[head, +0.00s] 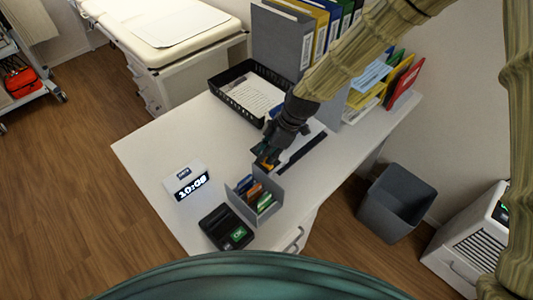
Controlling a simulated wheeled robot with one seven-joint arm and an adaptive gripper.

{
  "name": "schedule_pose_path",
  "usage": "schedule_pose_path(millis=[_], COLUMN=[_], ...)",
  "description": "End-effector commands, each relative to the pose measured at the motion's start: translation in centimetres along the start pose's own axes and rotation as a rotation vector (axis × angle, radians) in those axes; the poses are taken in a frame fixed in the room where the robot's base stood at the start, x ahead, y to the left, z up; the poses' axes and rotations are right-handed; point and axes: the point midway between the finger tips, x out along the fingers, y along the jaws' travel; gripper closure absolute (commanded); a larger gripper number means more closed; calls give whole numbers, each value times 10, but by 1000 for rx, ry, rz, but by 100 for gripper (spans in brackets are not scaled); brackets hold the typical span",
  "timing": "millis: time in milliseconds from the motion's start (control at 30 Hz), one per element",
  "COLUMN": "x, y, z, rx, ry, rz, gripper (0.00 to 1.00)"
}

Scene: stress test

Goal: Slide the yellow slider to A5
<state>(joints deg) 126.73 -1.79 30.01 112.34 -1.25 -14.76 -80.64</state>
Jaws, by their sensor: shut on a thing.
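My gripper (267,158) points down over the desk, left of a dark slotted strip (302,152) on a pale panel. The fingers and wrist hide most of the slider and the near part of the panel. I cannot read any A5 mark at this size.
A grey holder (244,209) with several coloured items stands just in front of the gripper. A black paper tray (219,95) and binders (274,42) stand behind. The desk's left part (165,135) is clear.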

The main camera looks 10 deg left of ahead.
Motion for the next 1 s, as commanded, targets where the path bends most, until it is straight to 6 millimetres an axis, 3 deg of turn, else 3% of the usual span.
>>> schedule_pose_path(millis=[233, 533, 567, 600, 1000], x=[-10, -10, -10, -10, -15], y=[25, 26, 26, 26, 27], z=[22, 25, 25, 25, 24], rx=[2, 1, 0, 0, 1], ry=[1, -1, -1, -1, -1], rz=[5, 2, 2, 2, 3], gripper=[100, 100, 79, 73, 73])
